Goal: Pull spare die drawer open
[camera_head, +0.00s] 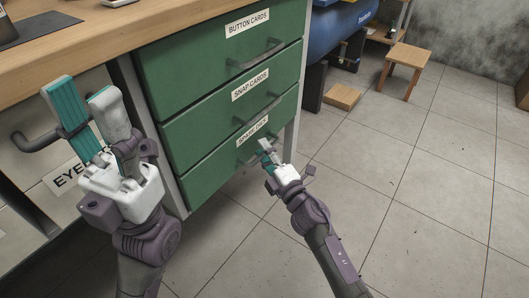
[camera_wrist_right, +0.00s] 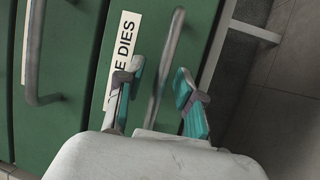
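The spare die drawer (camera_head: 208,178) is the lowest green drawer of the cabinet in the head view, and its front looks flush with the drawers above. Its label (camera_wrist_right: 123,60) ends in "E DIES" in the right wrist view. Its grey bar handle (camera_wrist_right: 166,65) runs between the two fingers of my right gripper (camera_wrist_right: 158,85), which is open. I cannot tell whether either finger touches the handle. My left gripper (camera_head: 88,105) is raised, open and empty, left of the cabinet.
The snap cards drawer (camera_head: 215,110) and button cards drawer (camera_head: 200,55) are above. A wooden worktop (camera_head: 110,30) runs over them. A blue tank (camera_head: 338,28), a wooden block (camera_head: 342,96) and a stool (camera_head: 408,58) stand behind on the right. The tiled floor (camera_head: 430,190) is clear on the right.

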